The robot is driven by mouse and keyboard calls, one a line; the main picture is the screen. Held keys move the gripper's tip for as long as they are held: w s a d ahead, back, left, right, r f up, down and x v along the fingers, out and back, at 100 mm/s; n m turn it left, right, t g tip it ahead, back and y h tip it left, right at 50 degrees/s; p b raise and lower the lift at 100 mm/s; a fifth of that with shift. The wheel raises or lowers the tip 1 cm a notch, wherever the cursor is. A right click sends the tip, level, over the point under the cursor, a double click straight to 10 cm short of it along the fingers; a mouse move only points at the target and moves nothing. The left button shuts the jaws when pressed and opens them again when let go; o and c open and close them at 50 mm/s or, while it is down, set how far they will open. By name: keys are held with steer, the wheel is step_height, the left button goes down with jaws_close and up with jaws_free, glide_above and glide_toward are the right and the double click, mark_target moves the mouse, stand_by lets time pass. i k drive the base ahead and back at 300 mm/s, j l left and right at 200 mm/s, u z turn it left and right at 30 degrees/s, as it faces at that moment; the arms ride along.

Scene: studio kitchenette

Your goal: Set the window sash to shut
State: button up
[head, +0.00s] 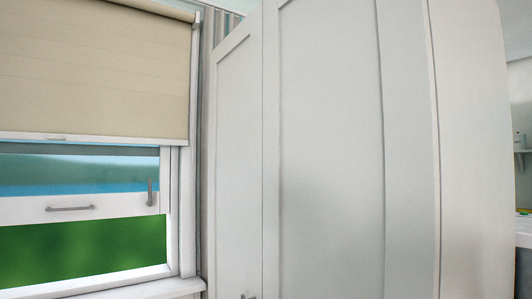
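The window sash (108,206) is at the left of the head view, its white bottom rail raised well above the sill (130,288). A grey horizontal pull (71,208) sits on this rail, and a small upright grey handle (150,191) is near its right end. Green outdoors shows in the gap between rail and sill. The upper part of the window is hidden behind a blind. My gripper is not in view.
A beige roller blind (95,70) hangs over the upper window. A tall white cabinet (330,150) stands right of the window and fills the middle of the view. Part of a counter (524,232) shows at the far right edge.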

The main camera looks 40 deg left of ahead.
mark_target(14, 211)
steer(key=u, duration=2.45)
